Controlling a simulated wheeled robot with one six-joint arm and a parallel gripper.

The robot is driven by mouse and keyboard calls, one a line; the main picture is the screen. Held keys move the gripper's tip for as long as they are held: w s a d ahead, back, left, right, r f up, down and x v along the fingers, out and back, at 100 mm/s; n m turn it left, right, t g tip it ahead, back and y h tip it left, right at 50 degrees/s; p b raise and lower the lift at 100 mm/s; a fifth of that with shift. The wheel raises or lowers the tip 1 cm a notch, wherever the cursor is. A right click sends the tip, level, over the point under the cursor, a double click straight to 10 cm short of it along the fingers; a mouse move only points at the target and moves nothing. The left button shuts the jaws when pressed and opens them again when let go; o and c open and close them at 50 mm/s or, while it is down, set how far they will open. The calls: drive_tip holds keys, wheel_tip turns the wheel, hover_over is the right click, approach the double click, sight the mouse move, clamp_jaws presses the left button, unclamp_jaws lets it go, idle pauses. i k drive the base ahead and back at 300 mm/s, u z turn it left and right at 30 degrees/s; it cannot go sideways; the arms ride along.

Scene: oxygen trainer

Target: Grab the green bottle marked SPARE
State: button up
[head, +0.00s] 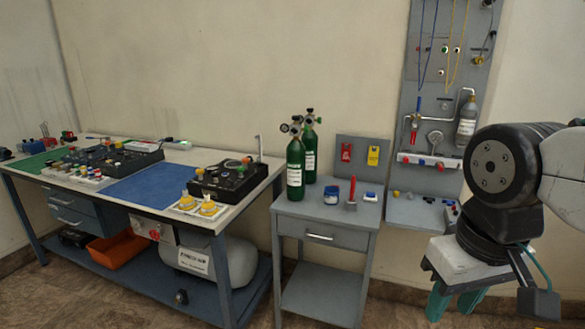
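Two green bottles with white labels and valve tops stand upright on the small grey cart (323,213). The front one (295,165) is on the left. The other green bottle (310,150) is just behind it to the right and partly covered by it. The label print is too small to read, so I cannot tell which is marked SPARE. My gripper (454,307) is at the lower right, with teal fingers pointing down. The fingers are apart with nothing seen between them, well to the right of the bottles and clear of the cart.
A blue-lidded jar (331,194), a red-handled item (351,194) and a small white-and-blue box (370,197) share the cart top. A grey panel (408,105) with hoses and fittings is on the right. A long workbench (225,213) with equipment fills the left.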

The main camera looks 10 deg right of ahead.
sight(295, 150)
drive_tip(key=u, duration=0.55)
drive_tip(key=k, duration=0.7)
drive_tip(key=u, duration=0.85)
drive_tip(key=k, duration=0.55)
drive_tip(key=u, duration=0.65)
drive_tip(key=i, duration=1.75)
drive_tip(key=z, duration=0.6)
drive_tip(key=i, duration=1.15)
drive_tip(key=z, duration=1.6)
drive_tip(key=i, duration=0.85)
drive_tip(key=z, duration=0.9)
drive_tip(key=i, duration=0.5)
drive_tip(key=u, duration=0.05)
